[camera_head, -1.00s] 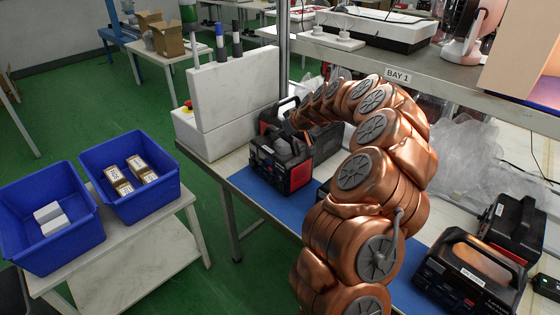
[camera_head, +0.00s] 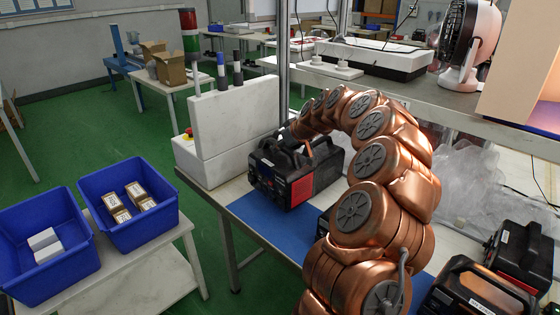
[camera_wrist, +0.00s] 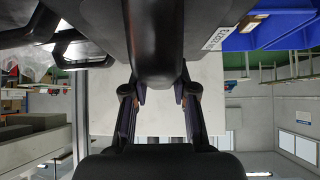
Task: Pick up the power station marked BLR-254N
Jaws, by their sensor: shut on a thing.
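A black power station (camera_head: 278,179) with a red front corner is at the far left end of the bench, by the white box. Its front carries a small pale label, too small to read in the head view. My gripper (camera_head: 293,140) is at its top handle. In the wrist view, the two fingers of my gripper (camera_wrist: 160,97) are shut on the thick black handle (camera_wrist: 160,45). The power station's white label (camera_wrist: 218,38) shows beside it, but I cannot read it surely. I cannot tell whether the base is clear of the bench.
Two more black power stations, one in front (camera_head: 468,292) and one behind (camera_head: 523,252), stand at the right. A blue mat (camera_head: 265,222) lies on the bench. A white box (camera_head: 235,120) and a metal post stand close to the held station. Blue bins (camera_head: 130,185) are at left.

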